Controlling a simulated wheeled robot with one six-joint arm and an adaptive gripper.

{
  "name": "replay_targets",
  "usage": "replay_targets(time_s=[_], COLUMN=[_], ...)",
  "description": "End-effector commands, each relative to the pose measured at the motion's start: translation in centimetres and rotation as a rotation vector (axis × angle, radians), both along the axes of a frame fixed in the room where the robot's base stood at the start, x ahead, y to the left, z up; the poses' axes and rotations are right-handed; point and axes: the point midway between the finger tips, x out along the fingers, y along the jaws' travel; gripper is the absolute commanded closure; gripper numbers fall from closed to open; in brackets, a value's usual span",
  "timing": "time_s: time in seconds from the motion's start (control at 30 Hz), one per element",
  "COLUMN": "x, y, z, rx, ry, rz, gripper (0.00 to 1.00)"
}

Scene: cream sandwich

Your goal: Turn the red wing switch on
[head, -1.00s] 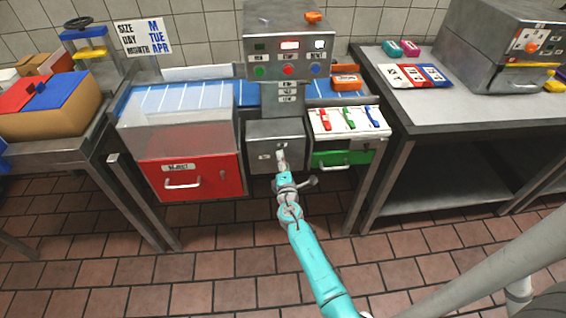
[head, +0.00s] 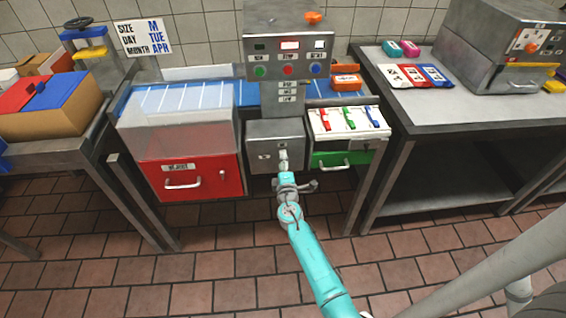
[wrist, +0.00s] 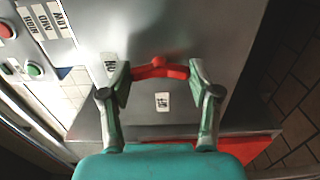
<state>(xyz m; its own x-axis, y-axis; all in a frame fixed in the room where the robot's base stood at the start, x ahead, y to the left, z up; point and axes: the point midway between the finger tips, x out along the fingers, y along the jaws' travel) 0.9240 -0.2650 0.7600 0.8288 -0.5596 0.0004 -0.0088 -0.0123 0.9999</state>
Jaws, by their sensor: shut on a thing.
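The red wing switch (wrist: 160,71) is on the grey metal front of the machine. In the wrist view its bar lies nearly crosswise, with a small bump in the middle. My gripper (wrist: 160,76) is shut on it, with one fingertip at each end of the bar. A small label near the left fingertip (wrist: 111,66) seems to read ON; another label (wrist: 162,102) sits below the bar and is too small to read surely. In the head view my gripper (head: 283,160) is at the lower grey box (head: 262,134) and hides the switch.
A red drawer (head: 222,180) is left of the grey box and a green drawer (head: 325,160) is to its right. Above are coloured buttons (head: 288,70). Tables stand at both sides (head: 470,105). The tiled floor in front is clear.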

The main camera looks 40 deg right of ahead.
Motion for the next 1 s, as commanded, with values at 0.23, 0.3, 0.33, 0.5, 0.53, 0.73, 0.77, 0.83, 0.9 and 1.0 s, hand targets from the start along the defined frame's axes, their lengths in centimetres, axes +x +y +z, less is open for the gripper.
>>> replay_targets(time_s=[0.23, 0.3, 0.33, 0.5, 0.53, 0.73, 0.77, 0.83, 0.9, 1.0], x=[0.0, 0.0, 0.0, -0.1, -0.1, -1.7, -2.1, -3.2, -4.3, -5.9], y=[0.0, 0.0, 0.0, 0.0, 0.1, 1.2, 1.4, 2.1, 2.9, 4.0], z=[-0.1, -0.1, -0.1, 0.0, 0.0, -0.1, -0.2, -0.2, -0.2, -0.2], rx=[0.001, 0.001, 0.001, 0.001, 0.001, 0.0, 0.001, 0.002, 0.001, 0.002], ry=[0.0, 0.0, 0.0, 0.001, 0.001, 0.002, 0.003, 0.002, 0.003, 0.002], rz=[-0.001, -0.001, -0.001, 0.0, 0.0, 0.001, 0.001, 0.001, 0.001, 0.002], gripper=[0.12, 0.12, 0.12, 0.12, 0.12, 0.12, 0.12, 0.12, 0.12, 0.12])
